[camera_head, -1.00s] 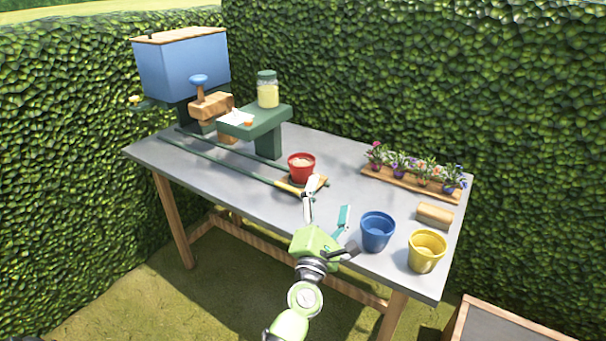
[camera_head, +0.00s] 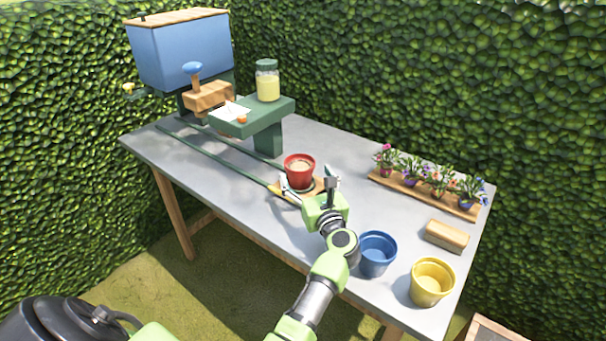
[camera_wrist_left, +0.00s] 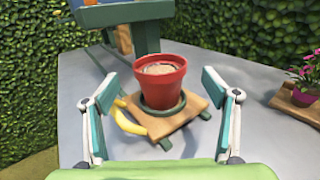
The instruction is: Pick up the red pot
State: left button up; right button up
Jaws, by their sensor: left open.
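The red pot (camera_head: 299,170), filled with pale brown soil, stands upright in a dark green ring on a small wooden board (camera_wrist_left: 195,105). In the left wrist view the red pot (camera_wrist_left: 160,92) is centred ahead of my left gripper (camera_wrist_left: 160,82). The two fingers are spread wide, one to each side of the pot, and show clear gaps to it. In the head view my left gripper (camera_head: 309,184) is open and empty at the near side of the board. My right gripper is not in view.
Blue (camera_head: 377,254) and yellow (camera_head: 432,282) pots stand at the near right, by a wooden block (camera_head: 447,234). Planted flowers (camera_head: 438,180) stand behind. A green stand (camera_head: 268,119) with a jar (camera_head: 267,82) and a blue hopper (camera_head: 182,55) are at the back left. Green rails (camera_head: 215,158) lead to the board.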

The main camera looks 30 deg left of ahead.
aim_at(300, 163)
pick_arm(q)
jog(key=shift+p+x, duration=0.3)
jog(key=shift+x, duration=0.75)
jog(key=x, duration=0.3)
jog(key=shift+w+a+r+p, duration=0.15)
jog(key=shift+a+p, duration=0.05)
jog(key=shift+p, duration=0.1)
jog(key=shift+w+a, duration=0.2)
jog(key=shift+a, duration=0.05)
jog(key=c, duration=1.8)
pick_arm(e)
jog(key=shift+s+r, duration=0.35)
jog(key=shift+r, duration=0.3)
